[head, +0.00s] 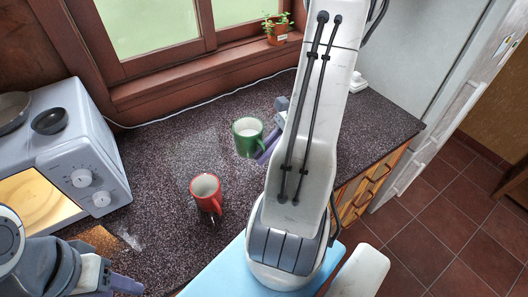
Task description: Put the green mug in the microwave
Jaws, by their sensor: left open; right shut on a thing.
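The green mug (247,137) stands upright near the middle of the dark speckled counter, with its white inside facing up. My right gripper (268,146) is at the mug's right side and shut on it; my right arm partly hides the gripper. The white microwave (104,150) is at the left, with two knobs and a front window lit yellow. My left gripper (118,284) is open and empty at the bottom left, in front of the microwave. Part of the microwave's front is hidden by my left arm.
A red mug (206,193) stands on the counter between the green mug and the microwave. Dark dishes (49,121) sit on the microwave. A brown board (99,240) lies before it. A potted plant (277,28) is on the windowsill, and a white cable runs along the wall.

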